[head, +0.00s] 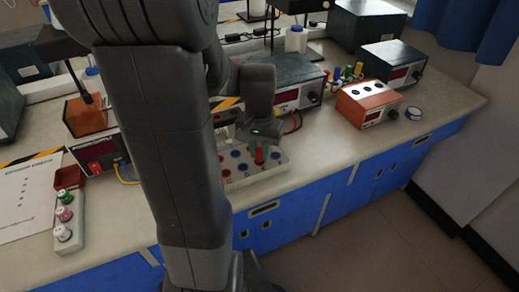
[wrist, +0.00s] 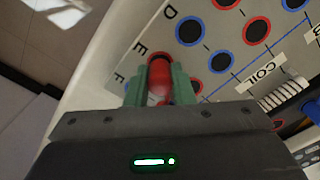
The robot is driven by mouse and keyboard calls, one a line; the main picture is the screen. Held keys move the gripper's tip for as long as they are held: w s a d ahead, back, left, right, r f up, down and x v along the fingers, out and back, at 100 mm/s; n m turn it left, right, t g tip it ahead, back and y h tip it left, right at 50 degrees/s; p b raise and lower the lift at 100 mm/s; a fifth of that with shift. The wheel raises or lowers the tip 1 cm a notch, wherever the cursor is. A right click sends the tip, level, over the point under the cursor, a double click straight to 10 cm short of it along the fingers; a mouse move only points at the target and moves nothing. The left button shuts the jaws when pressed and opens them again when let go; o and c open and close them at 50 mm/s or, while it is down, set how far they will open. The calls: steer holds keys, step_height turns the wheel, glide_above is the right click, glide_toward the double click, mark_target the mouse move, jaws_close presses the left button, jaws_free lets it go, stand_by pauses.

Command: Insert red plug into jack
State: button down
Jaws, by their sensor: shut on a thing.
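My gripper (wrist: 159,88) has green finger pads shut on the red plug (wrist: 159,72), just above the board's edge near the letter E. In the head view my gripper (head: 258,146) points down over the board, and the red plug (head: 259,156) shows below it. The white jack board (head: 272,171) also shows in the wrist view (wrist: 160,35), with red-ringed jacks (wrist: 256,30) and blue-ringed jacks (wrist: 190,31). The plug and fingers cover the spot beneath, so I cannot tell whether the plug's tip is in a jack.
A coil (wrist: 278,95) sits on the board. An orange instrument box (head: 368,103) and a dark power supply (head: 290,82) stand behind and right. A strip with knobs (head: 66,214) and a paper sheet (head: 27,197) lie left.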

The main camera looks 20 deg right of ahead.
steer(key=shift+f, duration=0.4)
steer(key=c, duration=0.8)
jaws_free()
steer(key=shift+o, duration=0.2)
steer(key=shift+r, duration=0.15)
steer(key=shift+r+p, duration=2.7)
steer(key=shift+r, duration=0.5)
steer(key=shift+f, duration=0.15)
step_height(320, 180, down, 6)
steer(key=b, duration=0.5)
steer(key=shift+f+b, duration=0.1)
steer(key=shift+b, duration=0.25)
